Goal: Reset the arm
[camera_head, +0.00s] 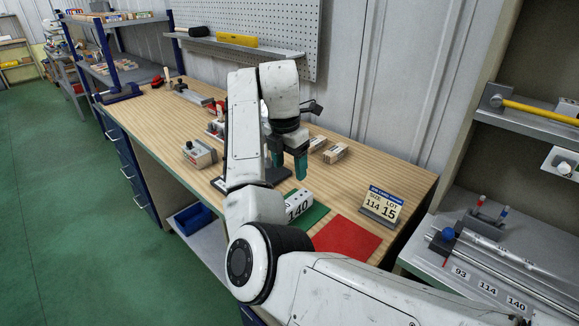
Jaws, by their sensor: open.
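My gripper (288,167) has teal fingers and hangs over the wooden workbench (400,176), near its middle. It points down and is open, with no object visible between the fingers. My white arm reaches up from the lower right, bends at a dark joint and folds over at the top, hiding part of the bench. A white block marked 140 (298,203) stands just below the gripper, partly hidden by my arm, at the green mat (312,216).
A red mat (347,236) lies right of the green one. A job card reading 114 and 15 (381,204) stands at the bench's right. Small boxes (335,153) lie behind the gripper. A grey box (200,154) sits left. A shelf with rods (490,262) is at right.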

